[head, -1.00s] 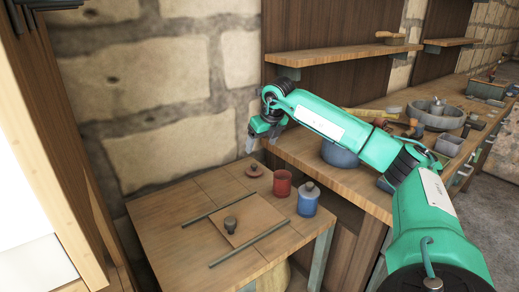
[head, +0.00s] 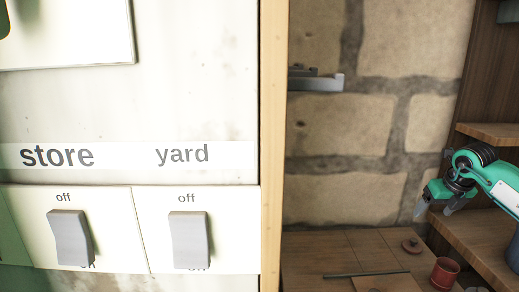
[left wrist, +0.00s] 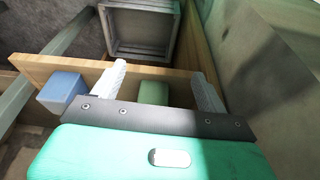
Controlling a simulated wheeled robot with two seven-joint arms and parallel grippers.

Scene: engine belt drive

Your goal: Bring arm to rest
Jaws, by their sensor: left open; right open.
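My right gripper (head: 435,211) is at the right of the head view, open and empty, above a wooden table and in front of the stone wall. My left gripper (left wrist: 162,75) shows in the left wrist view, its two pale fingers wide apart with nothing held between them. A wooden board edge (left wrist: 185,75) runs across just beyond and below these fingers. A blue block (left wrist: 62,88) and a pale green block (left wrist: 154,92) show near it. I cannot make out the left gripper in the head view.
A white panel fills the left, with a "store" switch (head: 70,238) and a "yard" switch (head: 189,240). A wooden post (head: 273,150) edges it. The table (head: 310,255) holds a red cup (head: 445,273) and a lidded piece (head: 411,245). A grey crate (left wrist: 140,30) lies beyond the left gripper.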

